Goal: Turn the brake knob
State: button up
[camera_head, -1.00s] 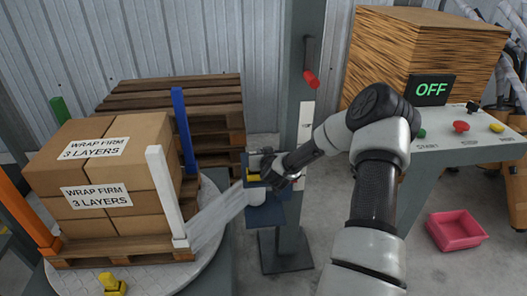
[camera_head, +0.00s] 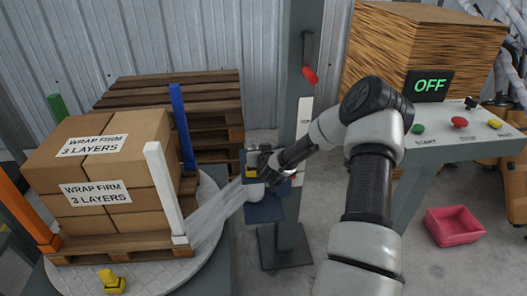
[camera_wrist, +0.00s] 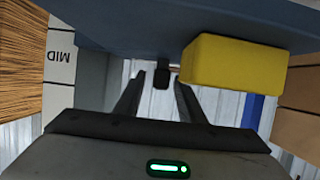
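My gripper (camera_head: 268,167) is at the dark blue film carriage (camera_head: 265,211) on the grey post. In the wrist view my gripper (camera_wrist: 158,85) has its two dark fingers apart, with a gap between them. A small black knob-like part (camera_wrist: 161,76) shows between the fingertips, under the carriage; I cannot tell whether they touch it. A yellow block (camera_wrist: 235,62) sits just right of it, and also shows in the head view (camera_head: 250,172). Neither part carries a readable label, so I cannot tell surely which is the brake knob. In the head view my gripper hides part of the carriage.
The post (camera_head: 292,100) carries a red handle (camera_head: 309,74). A control desk (camera_head: 455,147) with an OFF display (camera_head: 429,86) and a pink bin (camera_head: 455,232) stand right.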

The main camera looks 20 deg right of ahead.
jog(key=p+v, duration=0.2)
jog(key=v, duration=1.5)
jog(key=shift+s+p, duration=0.15)
jog(key=shift+p, duration=0.2)
jog(key=shift+r, duration=0.15)
